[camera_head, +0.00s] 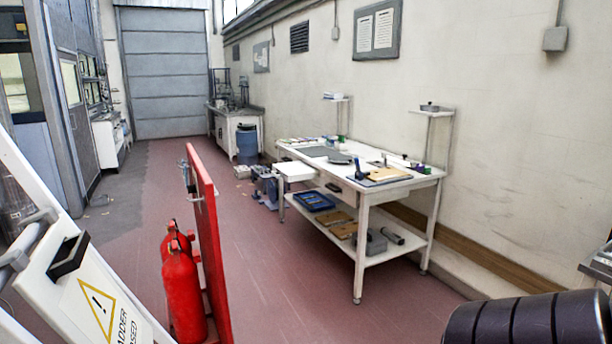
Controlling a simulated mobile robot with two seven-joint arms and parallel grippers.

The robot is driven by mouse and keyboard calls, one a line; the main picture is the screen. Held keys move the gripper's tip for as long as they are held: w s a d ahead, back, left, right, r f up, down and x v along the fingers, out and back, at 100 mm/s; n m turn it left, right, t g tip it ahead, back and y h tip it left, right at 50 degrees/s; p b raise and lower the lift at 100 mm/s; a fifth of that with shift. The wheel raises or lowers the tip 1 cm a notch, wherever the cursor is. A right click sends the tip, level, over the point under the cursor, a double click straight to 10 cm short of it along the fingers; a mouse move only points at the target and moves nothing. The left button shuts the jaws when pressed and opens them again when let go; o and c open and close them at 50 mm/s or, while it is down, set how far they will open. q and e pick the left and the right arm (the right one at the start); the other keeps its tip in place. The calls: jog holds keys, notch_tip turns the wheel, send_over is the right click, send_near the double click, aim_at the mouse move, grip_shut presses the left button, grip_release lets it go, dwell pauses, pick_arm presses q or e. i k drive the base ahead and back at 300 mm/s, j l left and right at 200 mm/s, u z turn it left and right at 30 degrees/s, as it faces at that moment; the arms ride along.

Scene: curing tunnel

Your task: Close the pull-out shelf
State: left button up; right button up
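A small white panel (294,171) juts out from the front left side of the white workbench (402,190), just below the top. It looks like the pull-out shelf, standing out from the bench over the floor. Its far edge and how it joins the bench are too small to make out. Neither of my grippers is in view.
A red panel (207,230) and red fire extinguishers (183,290) stand in the near left, beside a white board with a warning sign (100,308). A black ribbed object (530,320) fills the lower right corner. Red floor (270,290) lies open before the bench.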

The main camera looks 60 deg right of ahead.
aim_at(298, 170)
jog(key=z, duration=1.75)
